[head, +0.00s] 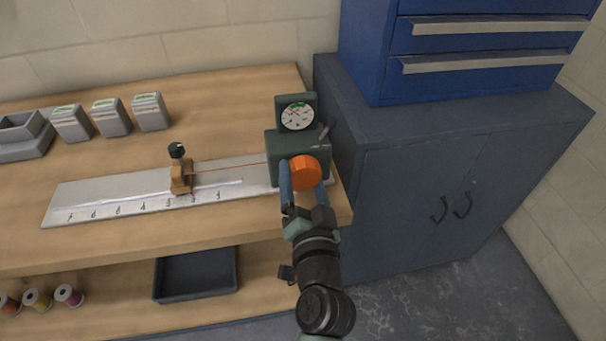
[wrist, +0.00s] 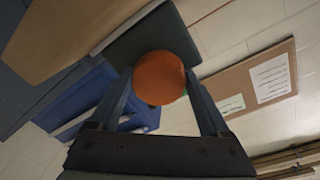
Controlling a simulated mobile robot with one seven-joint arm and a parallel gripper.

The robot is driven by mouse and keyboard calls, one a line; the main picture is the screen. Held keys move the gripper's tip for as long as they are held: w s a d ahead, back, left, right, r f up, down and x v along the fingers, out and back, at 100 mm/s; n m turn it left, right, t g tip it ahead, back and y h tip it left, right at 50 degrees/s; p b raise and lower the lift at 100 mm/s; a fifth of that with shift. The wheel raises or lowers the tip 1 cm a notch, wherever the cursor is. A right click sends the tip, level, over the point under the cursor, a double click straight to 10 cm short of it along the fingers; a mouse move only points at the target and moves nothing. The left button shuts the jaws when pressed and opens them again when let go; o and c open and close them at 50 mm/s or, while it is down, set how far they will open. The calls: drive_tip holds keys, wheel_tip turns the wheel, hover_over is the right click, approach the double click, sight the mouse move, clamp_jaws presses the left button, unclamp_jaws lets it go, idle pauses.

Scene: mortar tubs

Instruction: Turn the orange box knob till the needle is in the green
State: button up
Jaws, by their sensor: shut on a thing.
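The dark green box (head: 283,150) stands at the right end of the bench, with the round orange knob (head: 306,173) on its front. A round white dial (head: 298,117) with a green band near its top sits above the box; its needle is too small to read for certain. My gripper (head: 304,182) is shut on the knob, one blue finger on each side. In the wrist view the knob (wrist: 158,78) sits between the fingertips, with the box (wrist: 160,38) behind it. The dial's face is not visible in the wrist view.
A ruled plate (head: 110,198) with a brown clamp (head: 181,176) and a thin red line lies left of the box. Several grey blocks (head: 111,118) stand at the back left. A dark cabinet (head: 420,180) stands close on the right. A black tray (head: 195,274) is on the lower shelf.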

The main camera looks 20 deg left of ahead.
drive_tip(key=m+p, duration=0.1)
drive_tip(key=m, duration=0.3)
drive_tip(key=shift+r+p, duration=0.1)
drive_tip(key=shift+p, duration=0.3)
drive_tip(key=shift+m+g+p, duration=0.3)
drive_tip(key=shift+m+p, duration=0.1)
drive_tip(key=shift+m, duration=0.8)
drive_tip(key=o, duration=1.2)
drive_tip(key=shift+s+d, duration=0.1)
drive_tip(key=f+b+v, duration=0.1)
drive_tip(key=b+v, duration=0.1)
drive_tip(key=v, duration=1)
drive_tip(key=shift+s+d+r, duration=0.3)
drive_tip(key=shift+r, duration=0.15)
